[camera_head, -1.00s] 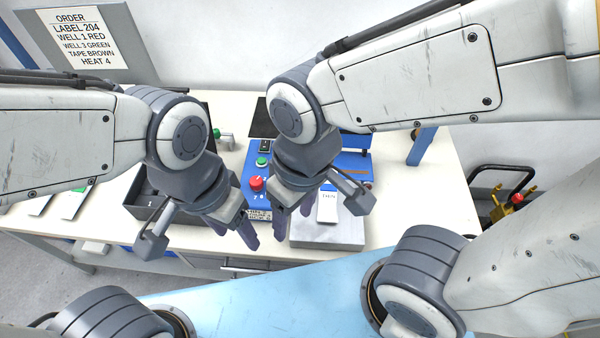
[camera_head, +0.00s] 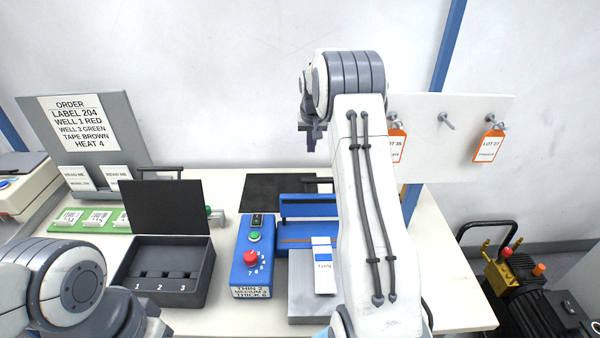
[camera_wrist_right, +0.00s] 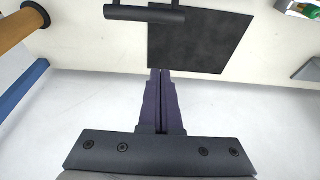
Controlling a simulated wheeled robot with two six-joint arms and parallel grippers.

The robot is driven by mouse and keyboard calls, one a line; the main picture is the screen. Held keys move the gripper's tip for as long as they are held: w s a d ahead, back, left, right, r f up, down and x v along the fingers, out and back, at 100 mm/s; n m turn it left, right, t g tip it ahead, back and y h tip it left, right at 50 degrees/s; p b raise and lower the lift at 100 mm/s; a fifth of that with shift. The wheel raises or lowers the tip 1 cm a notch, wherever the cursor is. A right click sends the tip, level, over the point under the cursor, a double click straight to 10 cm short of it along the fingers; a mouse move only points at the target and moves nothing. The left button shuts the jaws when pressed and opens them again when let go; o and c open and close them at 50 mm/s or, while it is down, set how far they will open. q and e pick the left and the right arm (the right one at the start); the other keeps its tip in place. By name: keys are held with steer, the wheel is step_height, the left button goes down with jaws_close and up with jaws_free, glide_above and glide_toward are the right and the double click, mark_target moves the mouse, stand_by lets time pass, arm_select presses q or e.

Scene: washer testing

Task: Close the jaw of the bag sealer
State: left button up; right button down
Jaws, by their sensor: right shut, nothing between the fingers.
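The bag sealer has a blue control box (camera_head: 252,262) with a red knob and a green button, beside a blue base (camera_head: 300,236). Its long blue jaw bar (camera_head: 308,205) stands raised above the base, with a gap between them. A black handle bar (camera_head: 325,180) shows behind the jaw; a dark handle (camera_wrist_right: 145,14) is also at the top of the right wrist view. My right gripper (camera_head: 311,145) is above and behind the jaw, fingers pointing down, shut and empty, touching nothing. Its closed fingers show in the wrist view (camera_wrist_right: 160,75). My left gripper is out of view.
A white pouch (camera_head: 323,268) lies on a grey block (camera_head: 303,300) before the sealer. A black open box (camera_head: 190,250) stands left. A dark flat plate (camera_head: 262,192) is behind the control box. Orange tags (camera_head: 488,146) hang on a white board at right.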

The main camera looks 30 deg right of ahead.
step_height(320, 180, down, 9)
steer(key=a+p, duration=0.1)
steer(key=p, duration=0.4)
steer(key=shift+s, duration=0.4)
steer(key=shift+a+r, duration=0.1)
